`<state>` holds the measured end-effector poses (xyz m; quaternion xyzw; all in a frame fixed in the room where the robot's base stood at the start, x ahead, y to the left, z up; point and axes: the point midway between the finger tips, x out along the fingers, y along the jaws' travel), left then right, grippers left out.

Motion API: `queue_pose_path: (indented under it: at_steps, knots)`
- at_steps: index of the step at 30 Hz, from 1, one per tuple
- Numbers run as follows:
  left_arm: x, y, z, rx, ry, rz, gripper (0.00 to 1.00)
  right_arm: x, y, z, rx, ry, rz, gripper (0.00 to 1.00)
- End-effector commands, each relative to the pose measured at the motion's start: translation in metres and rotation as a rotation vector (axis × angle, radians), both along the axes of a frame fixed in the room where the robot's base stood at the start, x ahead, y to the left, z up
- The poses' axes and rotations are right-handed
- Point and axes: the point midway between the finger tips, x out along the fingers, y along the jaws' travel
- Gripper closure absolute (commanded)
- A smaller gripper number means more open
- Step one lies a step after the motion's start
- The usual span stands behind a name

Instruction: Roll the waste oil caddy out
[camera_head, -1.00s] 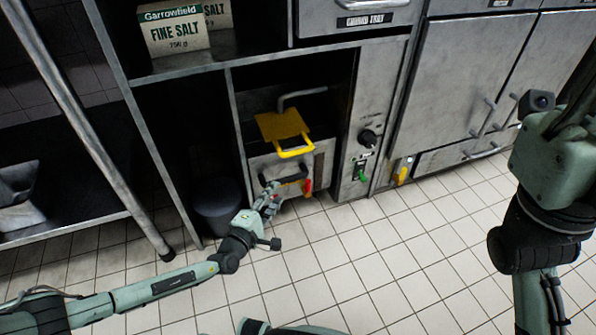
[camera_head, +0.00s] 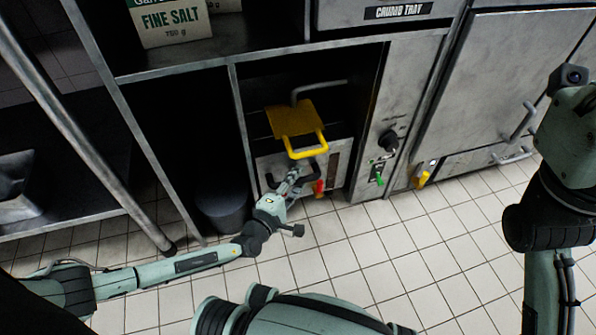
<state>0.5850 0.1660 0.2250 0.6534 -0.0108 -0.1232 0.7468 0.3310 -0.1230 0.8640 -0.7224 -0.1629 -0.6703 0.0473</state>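The waste oil caddy (camera_head: 272,165) is a grey metal box low in the bay under the counter. A yellow plate with a yellow loop handle (camera_head: 306,151) sits at its top, and a dark handle (camera_head: 313,176) is on its front. A red lever (camera_head: 318,186) is beside a narrow gauge strip at its right. My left gripper (camera_head: 295,176) reaches the dark handle from the front. Its fingertips overlap the handle, and whether they are closed on it is too small to tell. My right arm stands at the right edge; its gripper is outside the picture.
A dark round bin (camera_head: 222,210) stands left of the caddy bay. At right is a control panel (camera_head: 384,150) with a black knob and green lever, then a yellow lever (camera_head: 422,178). The tiled floor (camera_head: 390,245) in front is clear.

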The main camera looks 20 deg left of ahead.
Motion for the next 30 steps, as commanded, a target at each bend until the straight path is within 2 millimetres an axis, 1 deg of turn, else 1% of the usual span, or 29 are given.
queue_pose_path:
  at_steps: [6,7,15,16,30]
  knots:
    - [-0.0005,-0.0008,-0.0002,-0.001,0.0,0.0,0.62,-0.0003,-0.0001,0.0001,0.0,-0.001,0.0,1.0]
    - [-0.0005,-0.0008,-0.0001,-0.001,0.0,0.0,0.64,-0.0005,-0.0001,0.0002,0.0,-0.001,0.0,1.0]
    - [-0.0002,-0.0007,0.0,-0.001,0.0,0.0,0.97,-0.002,-0.0004,0.001,0.001,-0.005,0.001,1.0]
    - [-0.0002,-0.0006,-0.0001,-0.001,0.0,0.0,1.0,-0.0021,-0.0004,0.0011,0.001,-0.005,0.001,1.0]
    - [0.0013,-0.0005,0.0001,-0.001,0.0,0.0,1.0,-0.0022,-0.0003,0.0012,0.001,-0.005,0.001,1.0]
